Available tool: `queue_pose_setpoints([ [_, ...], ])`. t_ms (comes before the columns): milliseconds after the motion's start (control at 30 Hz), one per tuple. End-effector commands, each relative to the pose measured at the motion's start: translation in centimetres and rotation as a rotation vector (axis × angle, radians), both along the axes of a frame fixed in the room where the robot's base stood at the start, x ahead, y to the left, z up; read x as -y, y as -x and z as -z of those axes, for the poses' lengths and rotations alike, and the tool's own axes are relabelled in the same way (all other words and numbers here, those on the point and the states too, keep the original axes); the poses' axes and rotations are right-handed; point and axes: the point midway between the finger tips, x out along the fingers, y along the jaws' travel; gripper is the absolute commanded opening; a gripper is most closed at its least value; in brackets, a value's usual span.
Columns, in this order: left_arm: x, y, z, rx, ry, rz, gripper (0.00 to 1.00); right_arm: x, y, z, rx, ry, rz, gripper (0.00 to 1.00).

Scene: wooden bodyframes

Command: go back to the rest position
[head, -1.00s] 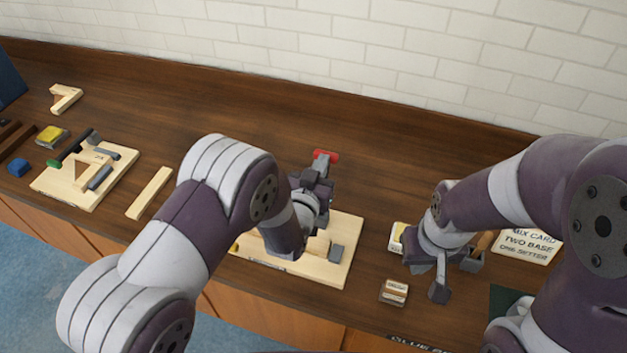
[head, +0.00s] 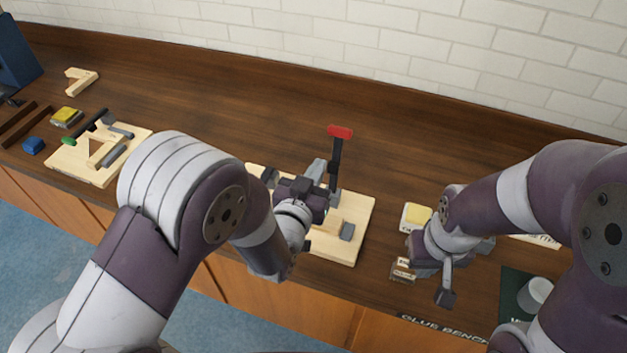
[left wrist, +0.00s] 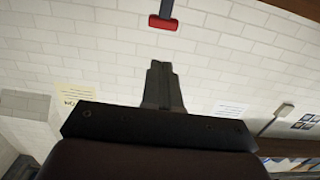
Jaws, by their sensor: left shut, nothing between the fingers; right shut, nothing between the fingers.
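My left gripper (head: 318,168) is shut and empty above the middle wooden board (head: 361,212). Its closed fingers also show in the left wrist view (left wrist: 162,85), with the wall behind them. A clamp with a red-tipped black handle (head: 340,132) stands up just right of this gripper; in the left wrist view the red tip (left wrist: 163,22) is beyond the fingers, apart from them. My right gripper (head: 446,292) is shut, pointing down over the front right of the bench, and holds nothing. My left forearm hides part of the middle board.
On the bench (head: 230,95), a left board (head: 75,165) carries wooden pieces and clamps. A blue block (head: 33,145) and yellow pad (head: 67,116) lie beside it. Another yellow pad (head: 418,213), a small labelled block (head: 403,272) and a white cup (head: 535,292) are near my right arm. The back middle is clear.

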Motion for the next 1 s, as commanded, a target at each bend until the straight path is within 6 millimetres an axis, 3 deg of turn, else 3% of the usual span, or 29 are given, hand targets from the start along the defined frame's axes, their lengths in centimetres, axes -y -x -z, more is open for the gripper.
queue_pose_setpoints([
  [267, -0.5, 1.5, -0.1, -0.009, -0.002, 0.001, 0.00, 0.0, 0.0, 0.4, 0.000, 0.000, 0.000, 0.00],
  [367, -0.5, 2.1, 2.7, -0.137, -0.043, 0.010, 0.00, 0.0, 0.0, 0.4, 0.000, 0.000, 0.000, 0.00],
  [467, -0.9, 4.8, 7.8, -0.444, -0.147, 0.042, 0.00, 0.0, 0.0, 0.4, 0.000, 0.000, 0.000, 0.00],
  [533, -2.7, 7.5, 10.4, -0.698, -0.227, 0.039, 0.00, 0.0, 0.0, 0.7, 0.000, 0.000, 0.000, 0.00],
  [600, -5.6, 10.7, 11.7, -0.942, -0.294, 0.012, 0.00, 0.0, 0.0, 1.2, 0.000, 0.000, 0.000, 0.00],
  [767, -12.6, 17.6, 10.3, -1.365, -0.342, -0.103, 0.00, 0.0, 0.0, 2.2, 0.000, 0.000, 0.000, 0.00],
  [833, -14.7, 18.3, 9.1, -1.416, -0.311, -0.160, 0.00, 0.0, 0.0, 2.6, 0.000, 0.000, 0.000, 0.00],
  [900, -16.1, 17.3, 8.3, -1.383, -0.263, -0.213, 0.00, 0.0, 0.0, 2.9, 0.000, 0.000, 0.000, 0.00],
  [1000, -16.9, 16.9, 8.1, -1.379, -0.234, -0.247, 0.00, 0.0, 0.0, 2.9, 0.000, 0.000, 0.000, 0.00],
])
